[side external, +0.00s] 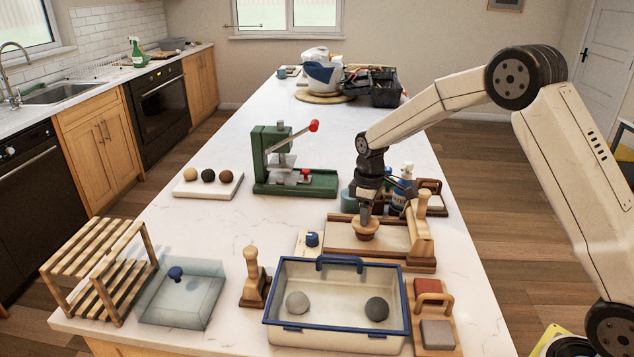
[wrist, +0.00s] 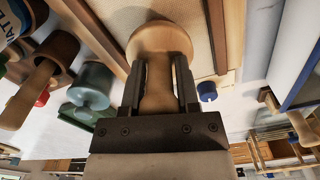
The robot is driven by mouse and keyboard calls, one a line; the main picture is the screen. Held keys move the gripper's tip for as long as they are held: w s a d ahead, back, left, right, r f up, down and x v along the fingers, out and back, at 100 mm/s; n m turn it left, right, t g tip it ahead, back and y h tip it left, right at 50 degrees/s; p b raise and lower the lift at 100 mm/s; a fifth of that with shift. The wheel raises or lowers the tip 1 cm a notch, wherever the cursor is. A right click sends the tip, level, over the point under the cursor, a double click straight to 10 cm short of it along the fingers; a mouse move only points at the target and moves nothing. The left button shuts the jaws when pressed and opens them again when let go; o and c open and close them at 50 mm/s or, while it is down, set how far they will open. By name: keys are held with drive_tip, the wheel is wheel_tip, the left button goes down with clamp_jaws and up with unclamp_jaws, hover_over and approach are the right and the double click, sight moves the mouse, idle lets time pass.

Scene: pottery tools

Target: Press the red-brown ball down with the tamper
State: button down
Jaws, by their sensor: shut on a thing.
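My gripper (side external: 365,208) is shut on the handle of a wooden tamper (side external: 365,231), held upright over the wood-framed canvas board (side external: 337,232). In the wrist view the tamper (wrist: 160,42) has its handle between both fingers and its round base beyond them. I cannot tell whether the base touches the board or something under it. No red-brown ball shows on the board; anything beneath the base is hidden. On a white slab (side external: 190,190) to the left lie a tan ball, a near-black ball and a brown ball (side external: 225,177).
A green press (side external: 295,188) with a red-knobbed lever stands behind the board. A blue-rimmed tub (side external: 335,335) with two grey balls is in front. Wooden stamps (side external: 253,280) stand nearby, one at the board's right end. A slatted rack (side external: 95,265) is at front left.

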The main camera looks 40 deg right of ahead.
drive_tip(key=shift+s, duration=0.1)
drive_tip(key=shift+r, duration=0.9)
drive_tip(key=shift+f, duration=1.2)
idle(0.5)
drive_tip(key=shift+r, duration=0.1)
drive_tip(key=shift+r, duration=0.9)
drive_tip(key=shift+r, duration=2.55)
